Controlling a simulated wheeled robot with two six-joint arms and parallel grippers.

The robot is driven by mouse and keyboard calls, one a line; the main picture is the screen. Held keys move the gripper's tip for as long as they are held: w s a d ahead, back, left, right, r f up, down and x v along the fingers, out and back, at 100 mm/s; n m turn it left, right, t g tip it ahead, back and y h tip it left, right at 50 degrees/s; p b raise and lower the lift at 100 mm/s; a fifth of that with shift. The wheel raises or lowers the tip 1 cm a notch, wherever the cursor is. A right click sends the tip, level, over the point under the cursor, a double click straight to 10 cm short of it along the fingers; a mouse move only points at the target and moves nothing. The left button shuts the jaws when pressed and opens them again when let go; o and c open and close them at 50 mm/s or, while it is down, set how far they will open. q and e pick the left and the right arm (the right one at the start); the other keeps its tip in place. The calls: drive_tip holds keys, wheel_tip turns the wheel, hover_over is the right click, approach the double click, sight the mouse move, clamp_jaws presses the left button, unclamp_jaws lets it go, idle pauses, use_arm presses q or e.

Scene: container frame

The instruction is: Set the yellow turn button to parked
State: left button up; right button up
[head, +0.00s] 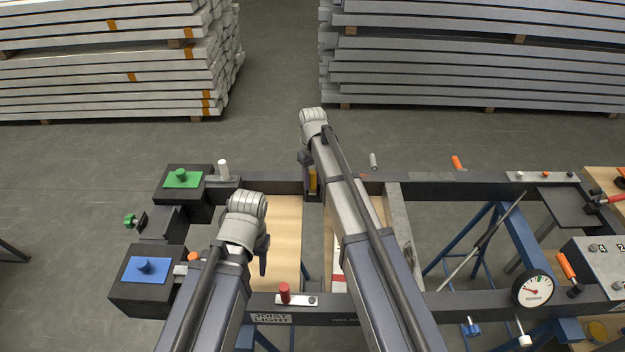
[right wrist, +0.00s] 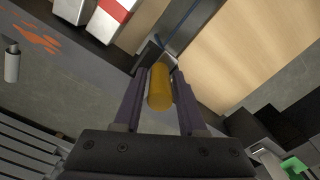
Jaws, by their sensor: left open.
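The yellow turn button (head: 313,181) is on the far rail of the dark frame in the head view, partly hidden by my right arm. In the right wrist view it is a yellow cylinder (right wrist: 160,88) pointing toward the camera between the two fingers. My right gripper (right wrist: 160,75) has its fingertips close against both sides of the button, shut on it. In the head view this gripper (head: 307,168) is mostly hidden behind its own wrist. My left gripper (head: 263,262) is open and empty above the left part of the frame, pointing down, its fingers partly hidden.
A red knob (head: 285,293) stands on the near rail. Green (head: 181,179) and blue (head: 146,268) pads with knobs are at left. A pressure gauge (head: 532,289) and a grey control box (head: 600,268) are at right. Stacked metal beams (head: 470,55) lie behind, with clear floor between.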

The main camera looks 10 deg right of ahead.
clamp_jaws()
idle(1.0)
